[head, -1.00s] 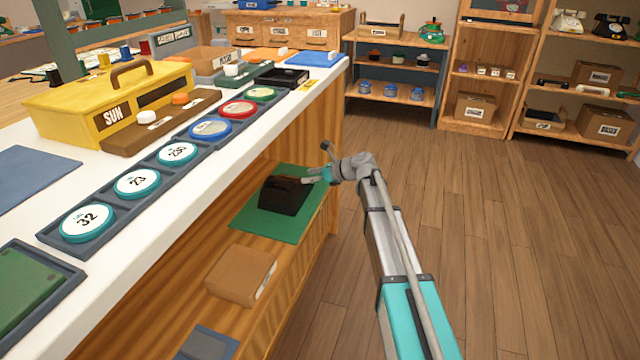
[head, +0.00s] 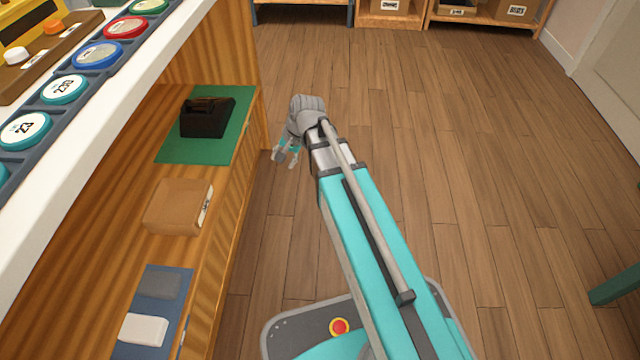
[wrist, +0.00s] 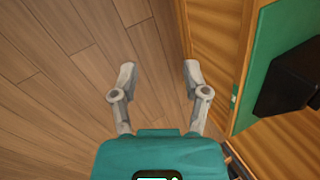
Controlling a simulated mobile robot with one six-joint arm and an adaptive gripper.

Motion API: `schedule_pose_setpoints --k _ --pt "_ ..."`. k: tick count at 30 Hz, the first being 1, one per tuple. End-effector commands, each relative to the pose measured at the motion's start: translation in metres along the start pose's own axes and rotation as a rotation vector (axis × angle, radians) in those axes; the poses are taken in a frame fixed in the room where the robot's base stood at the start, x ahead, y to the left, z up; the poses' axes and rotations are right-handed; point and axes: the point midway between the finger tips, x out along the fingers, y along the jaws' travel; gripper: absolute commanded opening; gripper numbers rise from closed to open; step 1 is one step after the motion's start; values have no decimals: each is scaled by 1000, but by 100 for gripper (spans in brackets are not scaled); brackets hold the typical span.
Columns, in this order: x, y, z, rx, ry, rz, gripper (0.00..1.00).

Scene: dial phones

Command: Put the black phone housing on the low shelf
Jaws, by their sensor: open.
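The black phone housing (head: 207,117) sits on a green mat (head: 234,141) on the low shelf (head: 222,185) under the white counter. In the wrist view the housing (wrist: 287,82) is cut off at the right edge, on the green mat (wrist: 262,70). My gripper (head: 286,158) is open and empty, outside the shelf to the right of the mat and apart from the housing. In the wrist view its two fingers (wrist: 158,80) are spread over the wooden floor, with nothing between them.
A cardboard box (head: 172,208) with a label stands nearer on the same shelf. Closer still is a blue mat (head: 164,316) with a grey and a white block on it. The shelf's end panel (head: 260,115) stands beyond the green mat. The floor (head: 480,160) to the right is open.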

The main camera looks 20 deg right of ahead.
Motion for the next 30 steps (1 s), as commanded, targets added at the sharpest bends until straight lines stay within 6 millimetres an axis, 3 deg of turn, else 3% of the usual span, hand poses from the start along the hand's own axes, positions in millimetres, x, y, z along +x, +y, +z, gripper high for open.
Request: schedule_pose_setpoints --k 1,6,12,17,30 --pt "-3 21 13 -74 13 50 60" --pt "-13 74 36 -327 24 223 60" --pt "-23 111 50 -511 5 358 60" --pt "-27 120 52 -560 -5 395 60" --pt "-31 118 52 -562 -5 395 60"
